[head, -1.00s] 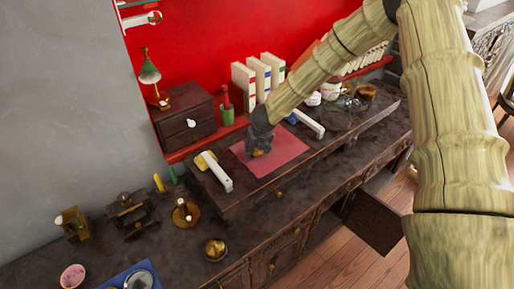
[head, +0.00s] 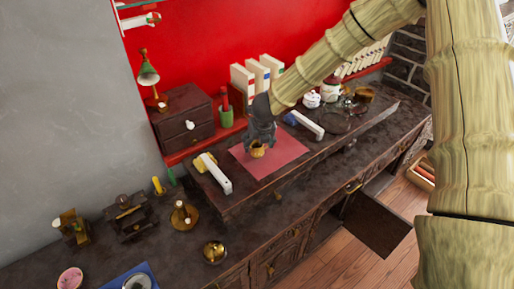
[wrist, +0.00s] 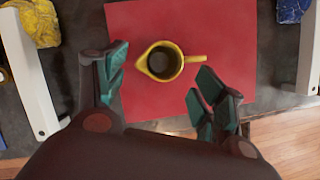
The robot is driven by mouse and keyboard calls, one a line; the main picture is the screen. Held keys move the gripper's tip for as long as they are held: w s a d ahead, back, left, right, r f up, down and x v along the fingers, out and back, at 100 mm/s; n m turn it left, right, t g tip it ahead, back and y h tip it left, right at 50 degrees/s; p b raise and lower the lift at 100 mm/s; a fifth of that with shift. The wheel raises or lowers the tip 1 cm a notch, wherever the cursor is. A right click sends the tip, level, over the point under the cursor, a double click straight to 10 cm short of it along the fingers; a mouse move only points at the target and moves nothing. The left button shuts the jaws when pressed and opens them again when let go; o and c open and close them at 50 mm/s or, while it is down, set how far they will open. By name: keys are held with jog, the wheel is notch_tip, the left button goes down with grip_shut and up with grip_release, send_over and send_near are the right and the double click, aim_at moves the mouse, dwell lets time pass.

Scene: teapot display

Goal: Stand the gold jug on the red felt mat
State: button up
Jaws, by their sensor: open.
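The gold jug (wrist: 164,62) stands upright on the red felt mat (wrist: 225,30), seen from above in the wrist view, with its handle pointing right. In the head view the jug (head: 257,150) shows just below my gripper (head: 262,132), on the mat (head: 285,153). In the wrist view my gripper (wrist: 165,88) is open, its teal-padded fingers apart on the left and right of the jug. I see a gap between each finger and the jug. The jug's base is hidden from above.
White bars (head: 217,174) and (head: 307,124) flank the mat on the raised shelf. A yellow lump (head: 204,161) lies by the left bar. White books (head: 243,82) and a green pot with a red item (head: 226,113) stand behind. A cabinet door (head: 377,224) hangs open below.

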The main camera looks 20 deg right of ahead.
jog(key=v, duration=0.6)
jog(key=shift+b, duration=0.3)
jog(key=shift+c, duration=0.3)
